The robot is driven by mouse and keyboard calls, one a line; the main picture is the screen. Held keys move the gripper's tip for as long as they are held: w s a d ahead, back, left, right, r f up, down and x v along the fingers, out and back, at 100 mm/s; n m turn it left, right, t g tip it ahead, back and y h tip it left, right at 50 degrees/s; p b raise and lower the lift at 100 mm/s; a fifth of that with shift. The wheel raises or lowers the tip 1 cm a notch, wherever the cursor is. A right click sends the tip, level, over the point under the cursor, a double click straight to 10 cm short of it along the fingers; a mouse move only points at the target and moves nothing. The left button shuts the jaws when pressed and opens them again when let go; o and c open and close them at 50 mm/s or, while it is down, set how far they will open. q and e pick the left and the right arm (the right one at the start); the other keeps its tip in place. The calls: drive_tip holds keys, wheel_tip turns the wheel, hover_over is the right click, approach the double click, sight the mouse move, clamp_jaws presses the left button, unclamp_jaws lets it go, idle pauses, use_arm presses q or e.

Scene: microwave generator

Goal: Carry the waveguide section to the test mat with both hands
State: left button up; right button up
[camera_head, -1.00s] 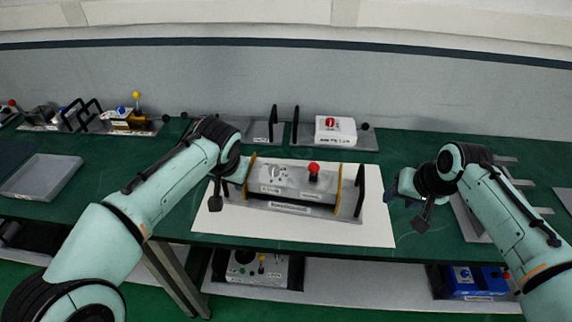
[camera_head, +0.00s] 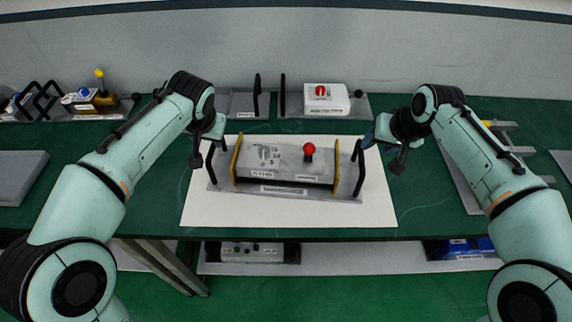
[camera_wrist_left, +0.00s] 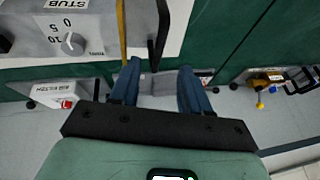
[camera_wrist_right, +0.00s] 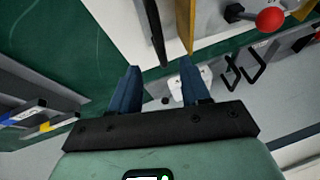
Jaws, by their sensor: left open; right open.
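The waveguide section (camera_head: 288,163) is a grey box with yellow end flanges, a red knob and black end handles. It stands on the white test mat (camera_head: 290,212), slightly askew. My left gripper (camera_head: 214,139) is open at the left handle (camera_head: 211,165). In the left wrist view that handle (camera_wrist_left: 160,32) is ahead of the parted fingers (camera_wrist_left: 160,78), not clasped. My right gripper (camera_head: 367,142) is open beside the right handle (camera_head: 359,170). In the right wrist view the handle (camera_wrist_right: 154,30) lies ahead, between the finger lines (camera_wrist_right: 162,80). The dial face shows in the left wrist view.
Behind the mat stand a white box with a red mark (camera_head: 327,98) and grey plates with black handles (camera_head: 243,103). A yellow-knobbed device (camera_head: 97,98) is at the back left. A grey tray (camera_head: 18,176) lies left.

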sight(212, 148)
use_arm(q)
drive_tip(key=x, duration=1.2)
drive_tip(key=shift+w+a+f, duration=0.1)
drive_tip(key=shift+f, duration=0.05)
use_arm(e)
drive_tip(key=x, duration=1.2)
drive_tip(key=shift+w+a+f, duration=0.1)
drive_tip(key=shift+f, duration=0.05)
use_arm(q)
clamp_jaws()
use_arm(e)
clamp_jaws()
